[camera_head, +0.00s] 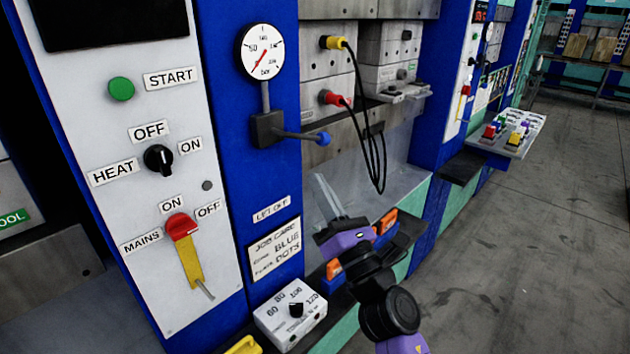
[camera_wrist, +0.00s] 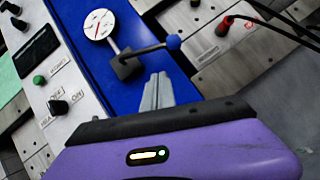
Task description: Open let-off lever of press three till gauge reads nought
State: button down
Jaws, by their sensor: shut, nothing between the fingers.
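The let-off lever (camera_head: 300,135) sticks out to the right from a dark block under the gauge, with a blue ball at its end. It also shows in the wrist view (camera_wrist: 150,50). The round white gauge (camera_head: 263,52) on the blue column has a red needle pointing to the lower left; the exact value is too small to read. It also shows in the wrist view (camera_wrist: 99,24). My gripper (camera_head: 321,180) is shut and empty, below the ball and apart from it. Its closed fingers (camera_wrist: 157,88) point toward the lever in the wrist view. No press number is visible.
A "LET OFF" label (camera_head: 271,208) and a job card (camera_head: 274,246) are on the column. The white control panel (camera_head: 130,130) at left has a red-topped mains lever (camera_head: 184,240). Black cables (camera_head: 372,140) hang right of the lever. A dial box (camera_head: 290,315) sits below.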

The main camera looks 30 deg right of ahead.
jog(key=b+v, duration=0.2)
jog(key=v, duration=0.5)
jog(key=shift+s+d+f, duration=0.1)
jog(key=shift+s+f, duration=0.05)
dwell(0.3)
